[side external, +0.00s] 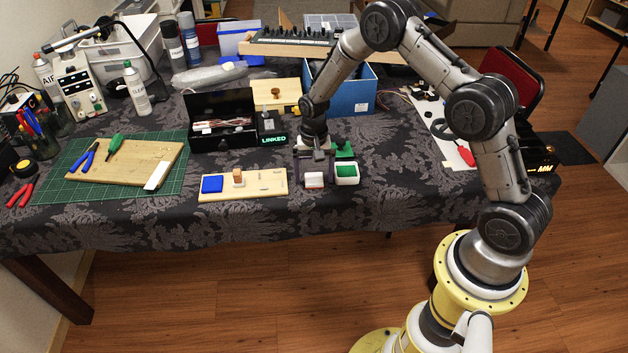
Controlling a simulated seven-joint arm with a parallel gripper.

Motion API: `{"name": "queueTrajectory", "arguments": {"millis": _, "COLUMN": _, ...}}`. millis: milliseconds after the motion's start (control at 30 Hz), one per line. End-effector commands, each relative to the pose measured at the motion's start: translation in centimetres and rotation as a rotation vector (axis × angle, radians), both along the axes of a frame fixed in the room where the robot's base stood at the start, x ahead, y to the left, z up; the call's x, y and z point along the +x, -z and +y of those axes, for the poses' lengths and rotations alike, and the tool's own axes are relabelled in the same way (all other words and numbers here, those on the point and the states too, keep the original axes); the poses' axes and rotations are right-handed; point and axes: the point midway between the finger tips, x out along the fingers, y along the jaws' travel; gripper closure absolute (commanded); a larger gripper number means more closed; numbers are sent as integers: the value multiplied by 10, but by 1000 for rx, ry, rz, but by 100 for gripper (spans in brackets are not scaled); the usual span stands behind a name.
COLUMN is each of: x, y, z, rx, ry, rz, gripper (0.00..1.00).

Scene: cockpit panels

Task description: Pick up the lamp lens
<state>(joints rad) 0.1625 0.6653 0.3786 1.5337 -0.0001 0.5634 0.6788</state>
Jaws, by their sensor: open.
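My gripper (315,170) points down over the table, right of the wooden board, with its jaws open. A small white block with a reddish lower edge (314,181) sits at or just below the fingertips; the fingers appear to be on either side of it, but contact cannot be told. Just right of it is a white-framed piece with a green top (346,171), and a dark green piece (344,150) lies behind that. A blue square (212,185) lies on the left of the wooden board (262,190). Which of these is the lamp lens is not clear.
Behind are an open black case (222,137), a box marked LINKED (272,128) and a blue bin (350,101). A green mat (60,190) with tools lies left. Cloth in front is clear.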

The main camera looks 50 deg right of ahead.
Motion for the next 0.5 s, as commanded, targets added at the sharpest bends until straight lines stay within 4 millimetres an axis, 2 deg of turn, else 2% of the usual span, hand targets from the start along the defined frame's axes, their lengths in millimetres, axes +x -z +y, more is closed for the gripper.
{"name": "queueTrajectory", "arguments": {"millis": 67, "x": 0, "y": 0, "z": 0, "rx": 0, "ry": 0, "rz": 0, "gripper": 3}}
{"name": "queueTrajectory", "arguments": {"millis": 500, "x": 0, "y": -1, "z": 0, "rx": 0, "ry": 0, "rz": 0, "gripper": 82}}
